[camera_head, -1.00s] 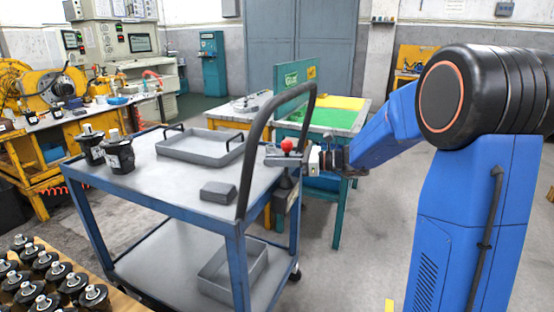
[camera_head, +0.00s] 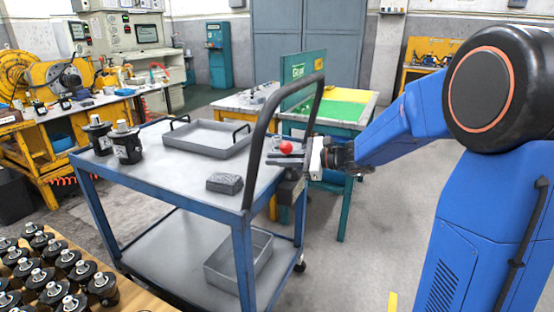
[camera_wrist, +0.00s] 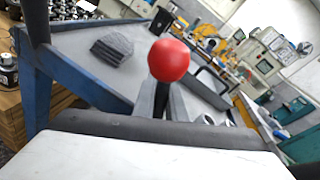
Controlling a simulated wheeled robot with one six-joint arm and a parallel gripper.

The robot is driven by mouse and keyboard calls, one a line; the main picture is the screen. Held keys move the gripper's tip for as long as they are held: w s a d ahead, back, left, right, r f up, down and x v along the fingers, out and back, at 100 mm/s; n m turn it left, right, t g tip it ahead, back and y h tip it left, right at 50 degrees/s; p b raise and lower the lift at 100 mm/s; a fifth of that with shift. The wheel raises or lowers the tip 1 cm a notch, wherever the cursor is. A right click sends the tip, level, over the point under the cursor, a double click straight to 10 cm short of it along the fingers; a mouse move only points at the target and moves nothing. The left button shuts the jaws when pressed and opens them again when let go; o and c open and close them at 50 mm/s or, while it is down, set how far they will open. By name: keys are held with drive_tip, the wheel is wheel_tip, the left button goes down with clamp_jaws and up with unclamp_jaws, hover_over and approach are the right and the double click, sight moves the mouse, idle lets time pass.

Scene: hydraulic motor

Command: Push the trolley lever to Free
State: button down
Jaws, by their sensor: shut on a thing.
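The trolley (camera_head: 238,222) has a blue frame, grey shelves and a dark looped handle (camera_head: 262,128) at its right end. The trolley lever, with a red ball knob (camera_head: 286,147), is at that end by the handle. My gripper (camera_head: 284,161) reaches in from the right and is shut on the lever just below the knob. The lever's stem is mostly hidden by the fingers. No Free marking can be read.
On the trolley top are a grey tray (camera_head: 167,145), a dark grey block (camera_head: 225,183) and two black motors (camera_head: 126,143). A grey bin (camera_head: 262,250) is on the lower shelf. A green-topped table (camera_head: 340,112) stands behind. Floor right of the trolley is clear.

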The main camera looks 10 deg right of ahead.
drive_tip(key=shift+s+f, duration=0.1)
drive_tip(key=c, duration=1.8)
unclamp_jaws()
drive_tip(key=v, duration=1.7)
drive_tip(key=shift+r, duration=0.25)
drive_tip(key=shift+s+d, duration=0.1)
